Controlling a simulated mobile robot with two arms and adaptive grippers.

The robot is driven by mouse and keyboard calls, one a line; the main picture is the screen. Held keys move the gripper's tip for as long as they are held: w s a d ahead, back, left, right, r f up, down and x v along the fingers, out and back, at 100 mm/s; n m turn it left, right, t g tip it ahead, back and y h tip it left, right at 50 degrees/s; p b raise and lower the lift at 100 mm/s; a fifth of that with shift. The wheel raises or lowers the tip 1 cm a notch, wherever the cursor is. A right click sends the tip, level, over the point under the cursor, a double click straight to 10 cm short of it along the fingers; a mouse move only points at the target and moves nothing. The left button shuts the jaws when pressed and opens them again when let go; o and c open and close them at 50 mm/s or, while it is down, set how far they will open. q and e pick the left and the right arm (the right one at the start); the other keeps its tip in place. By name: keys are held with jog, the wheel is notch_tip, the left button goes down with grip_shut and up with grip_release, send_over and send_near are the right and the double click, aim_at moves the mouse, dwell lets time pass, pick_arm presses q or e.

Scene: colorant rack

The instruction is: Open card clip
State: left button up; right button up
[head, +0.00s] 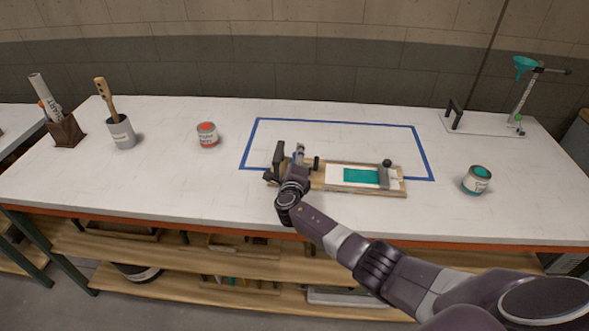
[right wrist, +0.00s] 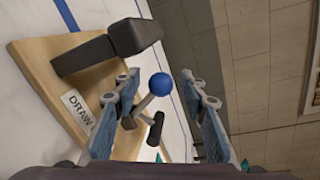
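A wooden board (head: 402,191) carries a white card with a teal patch (head: 360,176). A grey bar with a black knob (head: 387,168) lies across the card's right end. My right gripper (head: 297,162) is over the board's left end. In the right wrist view, my right gripper (right wrist: 163,95) is open, its blue-padded fingers on either side of a lever with a blue ball (right wrist: 161,84). Contact with the ball is not clear. The board's end (right wrist: 40,55) bears a "DRAW" label, a dark angled handle (right wrist: 100,50) and a black cylinder (right wrist: 155,130). My left gripper is not in view.
A blue tape outline (head: 335,121) surrounds part of the white table. A teal paint can (head: 476,180) stands right of the board, a red can (head: 207,134) left. A brush cup (head: 121,132) and a stand with a teal funnel (head: 525,66) are farther out.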

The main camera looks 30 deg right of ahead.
jog(key=v, duration=1.1)
jog(key=shift+s+f, duration=0.1)
jog(key=shift+s, duration=0.05)
jog(key=shift+a, duration=0.1)
